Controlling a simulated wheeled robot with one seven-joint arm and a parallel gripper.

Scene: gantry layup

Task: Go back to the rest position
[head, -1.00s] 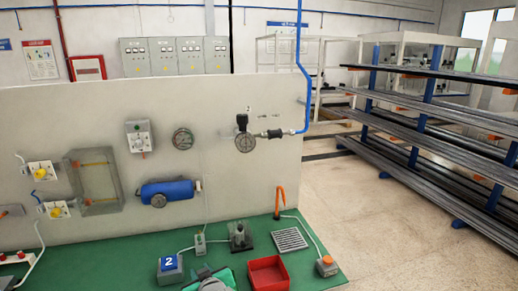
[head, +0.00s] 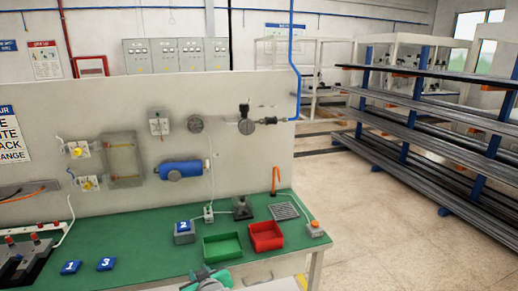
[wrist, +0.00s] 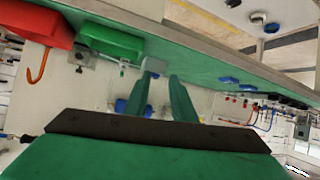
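My gripper (head: 208,274) shows at the bottom edge of the head view, in front of the green bench (head: 140,252). In the wrist view its two green fingers (wrist: 160,82) are apart with nothing held between them. The grey block marked 2 (head: 184,232) stands on the bench beyond the fingers; it shows just past the fingertips in the wrist view (wrist: 153,65). A green tray (head: 222,247) and a red tray (head: 267,237) sit side by side on the bench, apart from the gripper. Both trays look empty.
Blue plates marked 1 (head: 70,267) and 3 (head: 106,264) lie on the bench left of the gripper. An upright panel (head: 240,170) with gauges and a blue cylinder (head: 181,170) stands behind. Shelves of long bars (head: 430,140) are at right, with open floor before them.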

